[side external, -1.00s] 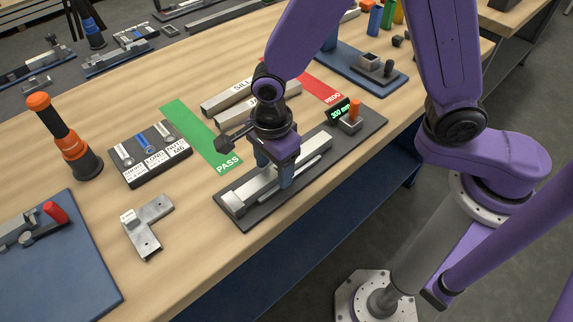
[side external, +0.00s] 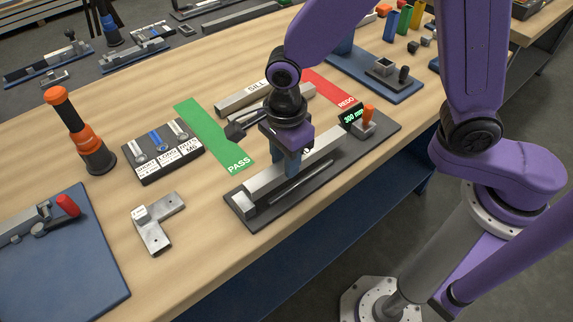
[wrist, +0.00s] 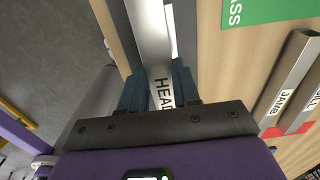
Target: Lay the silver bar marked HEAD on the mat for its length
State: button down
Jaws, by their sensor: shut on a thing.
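The silver bar marked HEAD (wrist: 157,77) is between my gripper's fingers (wrist: 158,88), and in the side view it runs lengthwise over the dark gauge base (side external: 262,220). My gripper (side external: 288,168) is shut on the bar near its middle. The bar looks just above the gauge; the exact gap cannot be told. A small display (side external: 350,117), which seems to read 300 mm, stands at the gauge's far end. The green PASS mat (side external: 213,133) lies behind and left of the gauge. The red REDO mat (side external: 330,87) lies behind its right end.
Two silver bars, marked SILL (side external: 240,98) and JAMB (wrist: 287,88), lie between the mats. A labelled fastener tray (side external: 160,158), an orange-and-black tool (side external: 80,135) and an L-shaped metal bracket (side external: 155,232) are to the left. An orange knob (side external: 368,112) stands beside the display.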

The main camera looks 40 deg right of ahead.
notch_tip(320, 180, up, 6)
jog(key=shift+f, duration=0.1)
jog(key=shift+w+d+r, duration=0.3)
jog(key=shift+d+r, duration=0.45)
jog(key=shift+d, duration=0.05)
jog(key=d+m, duration=0.1)
jog(key=d, duration=0.6)
jog(key=d+r+m, duration=0.1)
jog(key=d+m, duration=0.1)
jog(key=d, duration=0.6)
jog(key=s+d+r+m, duration=0.1)
jog(key=d, duration=0.6)
jog(key=shift+s+d+r, duration=0.1)
jog(key=shift+d, duration=0.2)
jog(key=shift+d+m, duration=0.1)
jog(key=shift+m, duration=0.2)
jog(key=w+f, duration=0.3)
jog(key=w, duration=0.1)
jog(key=w+f, duration=0.2)
jog(key=w, duration=0.2)
jog(key=w+f, duration=0.3)
jog(key=w, duration=0.1)
jog(key=shift+w+a+f, duration=0.35)
jog(key=shift+a, duration=0.05)
jog(key=shift+w+f, duration=0.45)
jog(key=shift+f, duration=0.1)
jog(key=shift+w+f, duration=0.1)
jog(key=shift+f, duration=1.5)
